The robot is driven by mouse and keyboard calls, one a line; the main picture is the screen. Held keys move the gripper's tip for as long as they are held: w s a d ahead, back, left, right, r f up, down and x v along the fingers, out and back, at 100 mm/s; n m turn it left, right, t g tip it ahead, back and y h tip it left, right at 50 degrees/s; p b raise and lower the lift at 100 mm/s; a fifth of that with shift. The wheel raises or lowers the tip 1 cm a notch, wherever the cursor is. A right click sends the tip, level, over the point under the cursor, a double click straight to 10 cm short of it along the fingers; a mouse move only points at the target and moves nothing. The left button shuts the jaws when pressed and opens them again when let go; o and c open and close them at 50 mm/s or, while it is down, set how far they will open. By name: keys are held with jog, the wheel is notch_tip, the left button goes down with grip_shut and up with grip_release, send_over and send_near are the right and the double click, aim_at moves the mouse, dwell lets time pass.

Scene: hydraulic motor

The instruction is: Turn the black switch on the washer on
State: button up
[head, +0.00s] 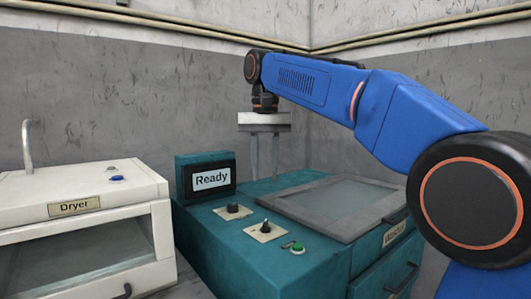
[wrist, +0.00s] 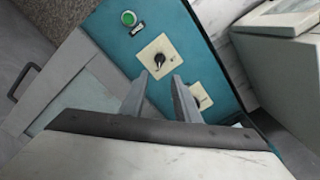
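The teal washer (head: 255,268) stands in the middle of the head view. Two black switches on cream plates sit on its top: a front one with an upright lever (head: 265,227) and a rear, rounder one (head: 233,208). My gripper (head: 264,178) points down above the washer top, behind the switches, fingers apart and empty. In the wrist view, the front switch (wrist: 159,60) shows just beyond and between the fingertips (wrist: 160,74). The rear switch (wrist: 197,103) is partly hidden by the right finger. Neither switch is visibly touched.
A green button (head: 297,247) sits near the washer's front edge; it also shows in the wrist view (wrist: 128,18). A display (head: 210,179) reading "Ready" stands at the rear left. A grey-framed lid (head: 335,205) lies right. A white dryer (head: 80,210) stands left, across a narrow gap.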

jog(key=shift+r, duration=2.35)
